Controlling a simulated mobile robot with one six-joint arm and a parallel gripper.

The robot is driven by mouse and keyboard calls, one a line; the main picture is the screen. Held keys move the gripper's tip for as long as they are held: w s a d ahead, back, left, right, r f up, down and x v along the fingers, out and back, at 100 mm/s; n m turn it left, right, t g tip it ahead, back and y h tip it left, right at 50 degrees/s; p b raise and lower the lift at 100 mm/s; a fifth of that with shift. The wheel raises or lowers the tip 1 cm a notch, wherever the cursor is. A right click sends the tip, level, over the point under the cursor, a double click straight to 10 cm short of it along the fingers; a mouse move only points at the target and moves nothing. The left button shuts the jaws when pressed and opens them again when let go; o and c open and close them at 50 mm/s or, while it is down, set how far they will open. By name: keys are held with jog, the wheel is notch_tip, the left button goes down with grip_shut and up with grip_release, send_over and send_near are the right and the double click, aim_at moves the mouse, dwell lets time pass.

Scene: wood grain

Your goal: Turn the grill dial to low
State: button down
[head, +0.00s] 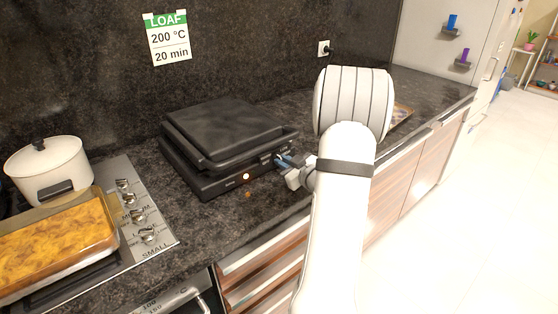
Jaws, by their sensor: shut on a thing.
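The black contact grill (222,138) stands on the dark countertop with its lid down. An orange light (246,176) glows on its front edge. My gripper (281,162) is at the right part of the grill's front, its bluish fingertips shut on the grill dial there. The dial itself is mostly hidden by the fingers, so I cannot tell its setting. Small pale markings show on the front just above the fingertips. My white arm comes up from the bottom of the view and bends down to the grill from the right.
A stove (151,246) with several knobs is at the left, bearing a white pot (46,172) and a baking dish of yellow food (57,244). A loaf sign (168,38) and a socket (324,48) are on the back wall. Open floor (480,210) lies right.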

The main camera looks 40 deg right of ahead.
jog(key=shift+r, duration=0.2)
jog(key=shift+m+p, duration=0.4)
jog(key=shift+p, duration=0.2)
jog(key=m+p, duration=0.2)
jog(key=p, duration=0.1)
jog(key=shift+d+y, duration=0.1)
jog(key=shift+y, duration=0.3)
jog(key=shift+m+p, duration=0.3)
jog(key=shift+m, duration=0.3)
